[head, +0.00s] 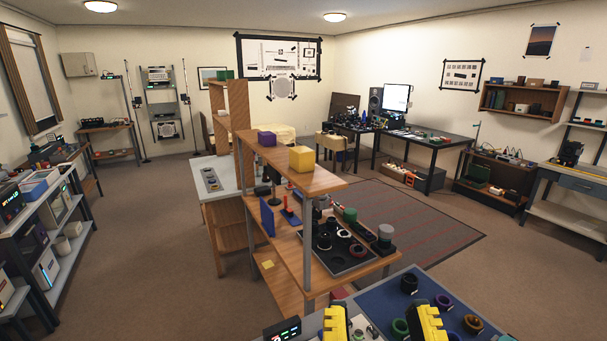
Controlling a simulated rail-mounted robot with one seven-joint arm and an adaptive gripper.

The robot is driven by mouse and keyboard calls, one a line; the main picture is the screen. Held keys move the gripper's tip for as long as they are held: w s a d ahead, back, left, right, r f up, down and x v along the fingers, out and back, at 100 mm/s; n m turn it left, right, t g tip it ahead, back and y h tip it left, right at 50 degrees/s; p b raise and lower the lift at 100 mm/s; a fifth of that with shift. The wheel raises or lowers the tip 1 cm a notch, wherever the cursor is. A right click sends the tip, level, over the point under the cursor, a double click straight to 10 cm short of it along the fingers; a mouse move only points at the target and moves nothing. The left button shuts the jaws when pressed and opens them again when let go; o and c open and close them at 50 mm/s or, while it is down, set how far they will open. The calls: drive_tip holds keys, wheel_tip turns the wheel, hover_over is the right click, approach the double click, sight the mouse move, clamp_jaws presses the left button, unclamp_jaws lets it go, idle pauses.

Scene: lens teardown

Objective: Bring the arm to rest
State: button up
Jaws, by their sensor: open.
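Two yellow-and-black pieces, a left one (335,324) and a right one (428,323), stand up at the bottom edge, cut off by the frame.
A wooden shelf unit (325,182) stands just beyond the bench, holding a yellow box (302,159), a purple box (267,138) and a dark tray (337,262) of lens parts. Equipment racks line the left wall. Open floor lies around a dark rug (440,235).

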wheel_tip(320, 180, up, 25)
drive_tip(key=p, duration=2.1)
drive_tip(key=shift+p, duration=0.35)
